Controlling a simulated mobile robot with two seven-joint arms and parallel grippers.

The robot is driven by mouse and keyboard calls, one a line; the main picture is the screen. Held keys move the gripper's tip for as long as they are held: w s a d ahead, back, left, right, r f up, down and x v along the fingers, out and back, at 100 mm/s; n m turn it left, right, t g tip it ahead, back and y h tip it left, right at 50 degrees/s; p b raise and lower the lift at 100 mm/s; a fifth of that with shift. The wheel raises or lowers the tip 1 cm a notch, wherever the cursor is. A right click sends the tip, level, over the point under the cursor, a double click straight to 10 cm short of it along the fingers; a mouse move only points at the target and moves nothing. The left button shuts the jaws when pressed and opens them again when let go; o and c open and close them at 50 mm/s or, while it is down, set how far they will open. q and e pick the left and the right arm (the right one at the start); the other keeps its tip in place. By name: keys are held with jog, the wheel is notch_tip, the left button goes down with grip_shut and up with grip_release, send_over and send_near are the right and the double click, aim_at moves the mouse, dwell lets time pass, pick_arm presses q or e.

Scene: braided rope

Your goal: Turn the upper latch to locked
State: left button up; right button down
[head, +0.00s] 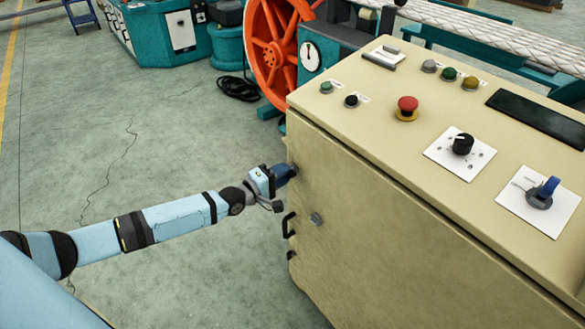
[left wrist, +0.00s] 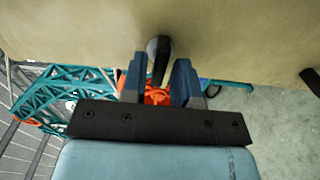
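The upper latch (left wrist: 159,55) is a dark lever on the beige cabinet's front face (left wrist: 230,35). In the left wrist view it stands out between the two fingers of my left gripper (left wrist: 157,78). The blue fingers are apart, one on each side of the lever, and I see no clear contact. In the head view my left gripper (head: 289,172) is at the cabinet's upper left edge and hides the upper latch. My right gripper is not in view.
Below on the cabinet are a black handle (head: 288,224), a small grey knob (head: 316,219) and a lower dark fitting (head: 291,256). The cabinet top (head: 370,130) carries buttons and switches. An orange wheel (head: 275,50) stands behind.

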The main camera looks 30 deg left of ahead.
pick_arm(q)
jog(key=p+v, duration=0.2)
jog(key=v, duration=0.5)
dwell(0.7)
